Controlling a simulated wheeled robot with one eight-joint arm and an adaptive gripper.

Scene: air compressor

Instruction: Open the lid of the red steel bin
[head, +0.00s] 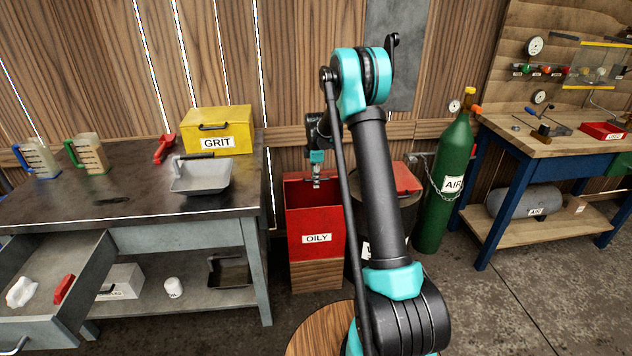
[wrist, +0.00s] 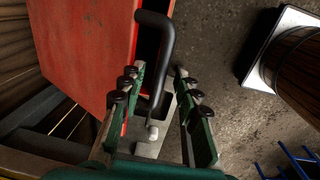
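The red steel bin (head: 315,236), labelled OILY, stands on a wooden block on the floor, left of my arm. In the wrist view a broad red panel (wrist: 78,45) fills the upper left. A black bent handle (wrist: 156,60) runs along the panel's right side and reaches down between my fingers. My gripper (head: 317,182) is over the top of the bin. In the wrist view its fingers (wrist: 160,72) are apart, on either side of the handle; contact cannot be told.
A workbench (head: 110,212) with a yellow GRIT box (head: 217,131) and an open drawer (head: 50,285) stands left. The floor (head: 530,295) at lower right is clear.

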